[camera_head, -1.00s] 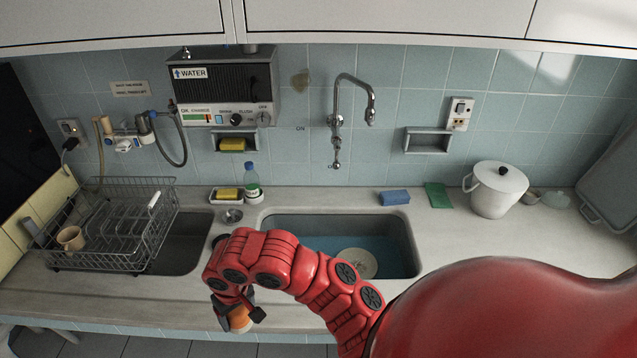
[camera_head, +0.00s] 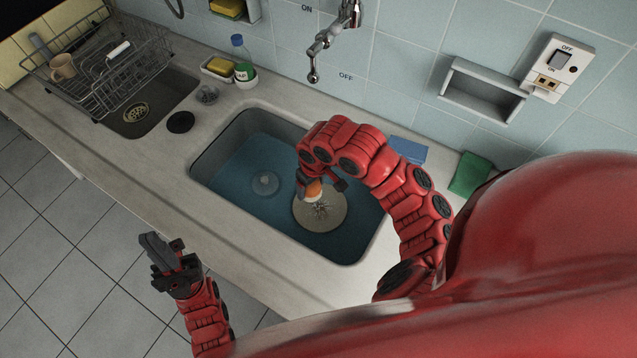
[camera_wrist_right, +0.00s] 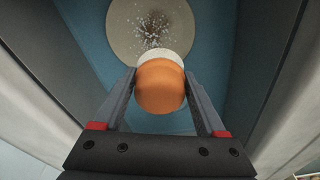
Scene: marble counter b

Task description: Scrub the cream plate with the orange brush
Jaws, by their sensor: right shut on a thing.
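The cream plate (camera_head: 330,214) lies in the right part of the blue sink, with a dark speckled patch on its face; it also shows in the wrist view (camera_wrist_right: 128,38). My right gripper (camera_head: 318,186) is shut on the orange brush (camera_head: 314,191) and holds it over the plate's upper left part. In the wrist view the brush's rounded orange top (camera_wrist_right: 160,88) sits between the two fingers, with a white part beyond it overlapping the plate's edge. I cannot tell whether the brush touches the plate. My left gripper (camera_head: 160,252) is outside the counter's front edge, apparently empty; its opening is unclear.
The sink (camera_head: 225,180) has raised walls and a drain left of the plate. A tap (camera_head: 325,50) hangs behind it. A blue sponge (camera_head: 408,150) and green pad (camera_head: 470,174) lie behind right. A dish rack (camera_head: 105,60) stands far left.

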